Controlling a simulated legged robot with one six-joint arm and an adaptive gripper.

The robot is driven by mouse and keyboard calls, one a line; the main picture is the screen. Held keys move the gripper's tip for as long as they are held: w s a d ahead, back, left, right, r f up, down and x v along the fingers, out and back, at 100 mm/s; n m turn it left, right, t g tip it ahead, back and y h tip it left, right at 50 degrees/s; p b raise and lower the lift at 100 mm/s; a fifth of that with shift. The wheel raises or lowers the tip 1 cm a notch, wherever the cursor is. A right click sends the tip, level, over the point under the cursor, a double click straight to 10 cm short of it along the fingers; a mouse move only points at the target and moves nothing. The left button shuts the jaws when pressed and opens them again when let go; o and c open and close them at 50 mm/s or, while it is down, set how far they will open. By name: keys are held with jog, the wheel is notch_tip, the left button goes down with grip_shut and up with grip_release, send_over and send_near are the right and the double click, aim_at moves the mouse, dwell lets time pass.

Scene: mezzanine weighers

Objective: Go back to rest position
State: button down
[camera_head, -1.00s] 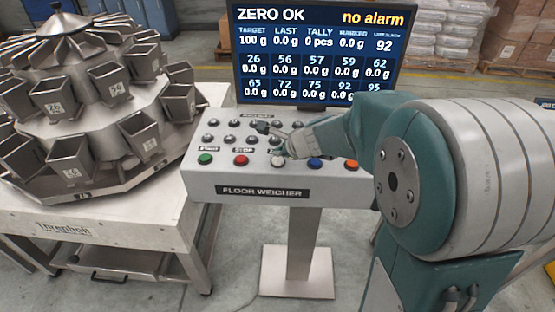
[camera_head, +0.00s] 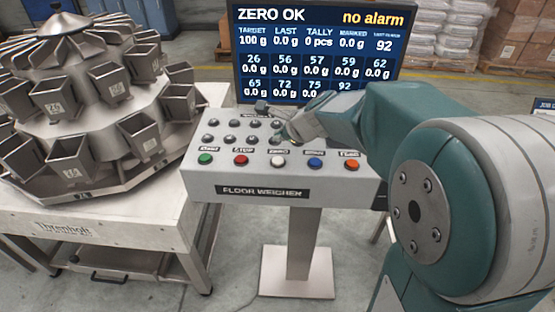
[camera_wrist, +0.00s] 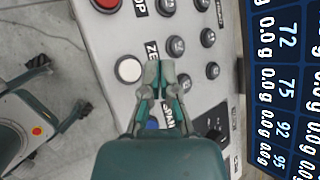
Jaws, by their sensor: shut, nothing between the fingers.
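My gripper (camera_wrist: 159,72) is shut and empty in the wrist view, with its fingertips together over the control panel near the white button (camera_wrist: 129,68). In the head view my gripper (camera_head: 287,133) is over the panel's upper middle, partly hidden by my own arm. The panel (camera_head: 235,187), labelled FLOOR WEIGHER, has a front row of green, red, white, blue and orange buttons, with dark knobs behind. I cannot tell how far the fingers are above the panel.
The display screen (camera_head: 262,92) stands behind the panel and reads "ZERO OK" and "no alarm". A multihead weigher (camera_head: 80,101) on a steel table (camera_head: 150,222) stands to the left. Stacked sacks (camera_head: 438,42) and boxes (camera_head: 503,42) are at the back right.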

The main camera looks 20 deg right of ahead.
dwell(0.4)
jog(key=s+a+r+n+g, duration=0.1)
jog(key=s+a+r+n, duration=0.1)
jog(key=s+n, duration=0.5)
jog(key=s+a+r+n+g, duration=0.1)
jog(key=s+a+r+n, duration=0.1)
jog(key=s+n, duration=0.5)
jog(key=s+d+f+n+h, duration=0.1)
jog(key=s+d+n+h, duration=0.2)
jog(key=s+n, duration=0.5)
jog(key=s, duration=0.5)
jog(key=shift+d+g+h, duration=0.3)
jog(key=shift+g+h, duration=0.1)
jog(key=shift+s, duration=0.1)
